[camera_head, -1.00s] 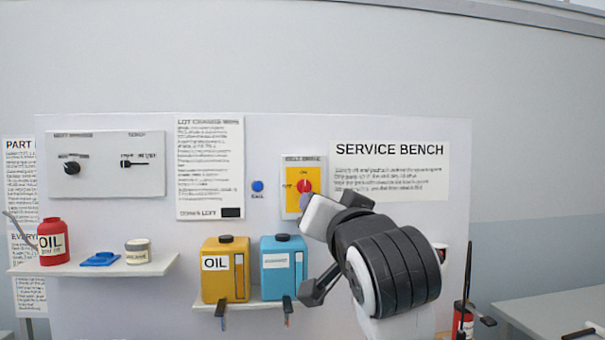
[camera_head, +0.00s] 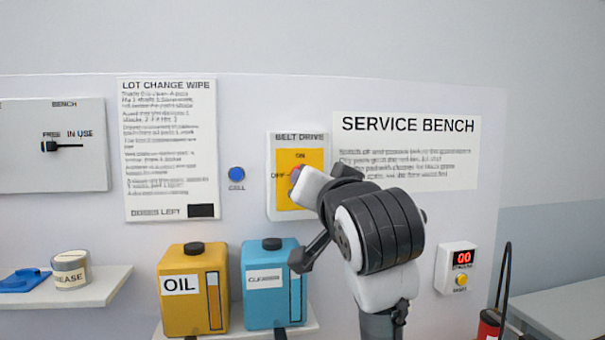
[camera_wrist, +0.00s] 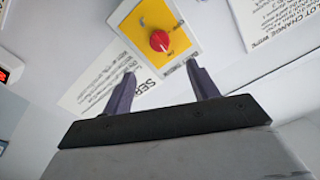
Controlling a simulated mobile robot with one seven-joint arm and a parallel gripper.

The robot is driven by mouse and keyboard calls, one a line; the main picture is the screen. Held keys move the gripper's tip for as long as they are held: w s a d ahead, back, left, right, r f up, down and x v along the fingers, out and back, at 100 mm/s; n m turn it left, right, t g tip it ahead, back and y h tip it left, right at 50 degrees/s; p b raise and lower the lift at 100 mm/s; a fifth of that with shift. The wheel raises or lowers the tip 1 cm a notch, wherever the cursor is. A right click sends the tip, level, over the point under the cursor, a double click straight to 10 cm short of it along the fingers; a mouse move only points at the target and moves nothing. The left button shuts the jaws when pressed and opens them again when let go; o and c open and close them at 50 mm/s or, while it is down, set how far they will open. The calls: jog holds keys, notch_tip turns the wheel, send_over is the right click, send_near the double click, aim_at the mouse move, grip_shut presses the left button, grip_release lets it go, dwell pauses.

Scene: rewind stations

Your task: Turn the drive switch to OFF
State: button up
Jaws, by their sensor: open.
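The belt drive switch is a red knob on a yellow plate (camera_head: 288,200) inside a white panel marked BELT DRIVE, with ON above and OFF to its left. In the head view my gripper (camera_head: 298,180) and arm cover most of the knob. In the wrist view the red knob (camera_wrist: 159,41) shows whole on its yellow plate (camera_wrist: 180,17), ahead of and roughly between my two fingertips. My gripper (camera_wrist: 160,68) is open and empty, apart from the knob. I cannot tell which mark the knob points to.
A blue call button (camera_head: 237,174) is left of the switch panel. A yellow oil can (camera_head: 195,300) and a blue cleaner can (camera_head: 262,312) stand on a shelf below. A counter box (camera_head: 457,268) with a red display is at right.

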jog(key=w+p, duration=0.1)
jog(key=w, duration=0.3)
jog(key=w+a+p, duration=0.1)
jog(key=w+p, duration=0.1)
jog(key=w, duration=0.2)
jog(key=w+a+p, duration=0.1)
jog(key=w, duration=0.3)
jog(key=shift+a, duration=0.25)
jog(key=c, duration=1)
